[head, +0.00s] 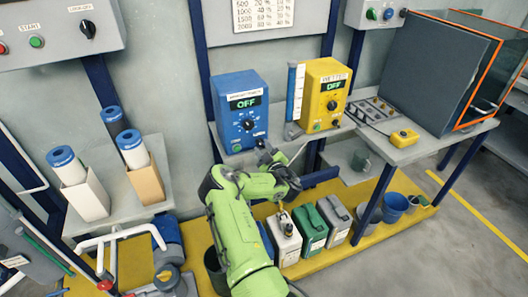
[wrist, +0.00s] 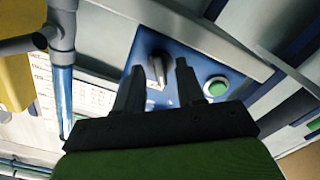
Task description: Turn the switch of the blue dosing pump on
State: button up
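The blue dosing pump (head: 226,101) stands on a shelf, its display reading OFF. A larger black dial (head: 249,124) sits mid-panel. My gripper (head: 263,152) is at the lower right of its front, hiding part of that area. A green button (wrist: 215,87) lies just right of the fingers.
A yellow pump (head: 325,90), also showing OFF, stands to the right, with a blue and white tube (head: 294,92) between the pumps. Several canisters (head: 312,229) stand on the yellow platform below. A table (head: 420,145) at right holds a yellow pendant (head: 405,138).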

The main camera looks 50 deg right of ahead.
grip_shut()
